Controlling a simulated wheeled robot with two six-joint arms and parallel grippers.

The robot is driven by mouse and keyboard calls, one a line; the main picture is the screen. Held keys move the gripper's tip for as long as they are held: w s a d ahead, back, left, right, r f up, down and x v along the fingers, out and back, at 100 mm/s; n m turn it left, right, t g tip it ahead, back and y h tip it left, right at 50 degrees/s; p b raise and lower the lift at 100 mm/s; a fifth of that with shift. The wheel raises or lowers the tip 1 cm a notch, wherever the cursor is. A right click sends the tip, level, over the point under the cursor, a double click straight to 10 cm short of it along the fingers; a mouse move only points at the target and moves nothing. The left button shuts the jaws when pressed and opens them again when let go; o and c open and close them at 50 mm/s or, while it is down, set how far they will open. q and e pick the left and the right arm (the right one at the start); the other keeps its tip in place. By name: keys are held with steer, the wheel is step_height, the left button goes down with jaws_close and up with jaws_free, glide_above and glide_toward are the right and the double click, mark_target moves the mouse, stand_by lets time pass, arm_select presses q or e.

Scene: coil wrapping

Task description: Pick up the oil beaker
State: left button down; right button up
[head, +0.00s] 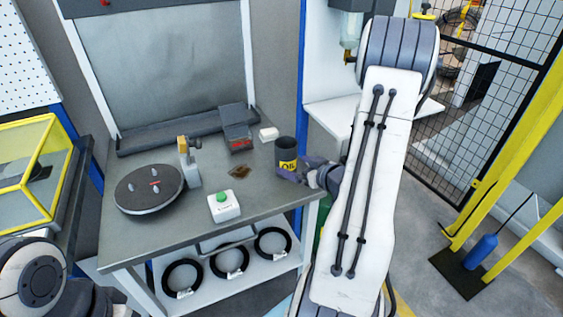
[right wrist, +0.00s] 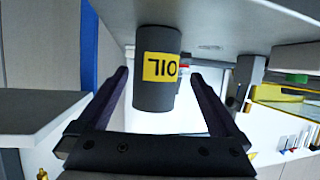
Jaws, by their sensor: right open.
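The oil beaker (head: 286,146) is a dark grey cylinder with a yellow OIL label. It stands upright near the right end of the grey workbench (head: 215,240). My right gripper (head: 292,171) is open at the beaker's near right side, low by the label. In the right wrist view the beaker (right wrist: 158,108) appears upside down, lined up between the two spread fingers (right wrist: 160,74), with a gap on each side. Part of my left arm shows at the lower left of the head view; its gripper is out of view.
A round dark turntable (head: 148,190) with an upright post beside it is on the left of the bench. A white box with a green button (head: 223,206), a brown stain (head: 239,172) and a grey-red device (head: 236,130) lie between. Several black coils (head: 230,261) are on the shelf below.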

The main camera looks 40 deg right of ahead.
mark_target(285, 160)
steer(key=shift+w+d+f, duration=0.3)
steer(key=shift+w, duration=0.3)
steer(key=p+x, duration=0.1)
steer(key=x, duration=0.4)
steer(key=shift+w, duration=0.15)
steer(key=c, duration=1.5)
